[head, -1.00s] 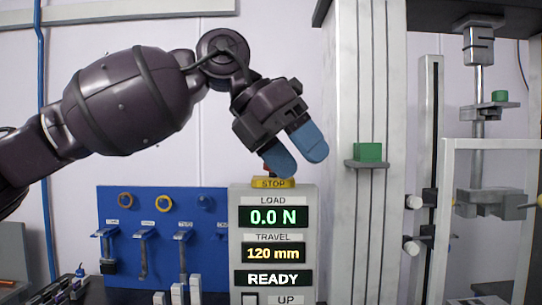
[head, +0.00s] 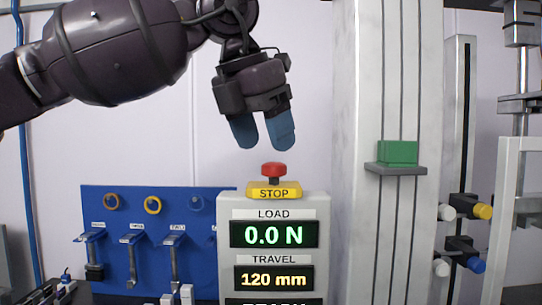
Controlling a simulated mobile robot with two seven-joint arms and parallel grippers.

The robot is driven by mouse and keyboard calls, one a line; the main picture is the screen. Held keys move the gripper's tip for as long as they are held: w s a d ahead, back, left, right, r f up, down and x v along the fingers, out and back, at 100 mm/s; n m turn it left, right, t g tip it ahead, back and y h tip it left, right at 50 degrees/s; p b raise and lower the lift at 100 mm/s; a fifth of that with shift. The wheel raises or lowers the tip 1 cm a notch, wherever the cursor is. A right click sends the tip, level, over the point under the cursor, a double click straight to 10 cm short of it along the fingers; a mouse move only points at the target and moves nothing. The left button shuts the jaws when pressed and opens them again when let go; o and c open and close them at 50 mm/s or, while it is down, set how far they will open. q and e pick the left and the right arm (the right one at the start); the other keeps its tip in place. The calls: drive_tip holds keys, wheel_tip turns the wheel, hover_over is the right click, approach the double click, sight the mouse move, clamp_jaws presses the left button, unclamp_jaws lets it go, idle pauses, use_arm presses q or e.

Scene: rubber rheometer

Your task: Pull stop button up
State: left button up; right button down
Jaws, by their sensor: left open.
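The stop button (head: 273,172) has a red mushroom head on a yellow base (head: 273,190) marked STOP. It sits on top of the grey control box (head: 223,225). My left gripper (head: 262,133) is above the button with its two blue fingertips pointing down. A gap shows between the fingers, and they hold nothing. The fingertips look a little higher than the red head, apart from it. My right gripper is not in the head view.
The box displays read 0.0 N and 120 mm. A grey column with a green block (head: 398,152) on a small ledge stands right of the box. A blue tool board (head: 110,200) stands left. Yellow and blue knobs (head: 482,211) are at the right.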

sight(274, 175)
use_arm(q)
drive_tip(key=shift+x, duration=2)
clamp_jaws()
drive_tip(key=shift+r, duration=0.75)
unclamp_jaws()
drive_tip(key=shift+f, duration=0.1)
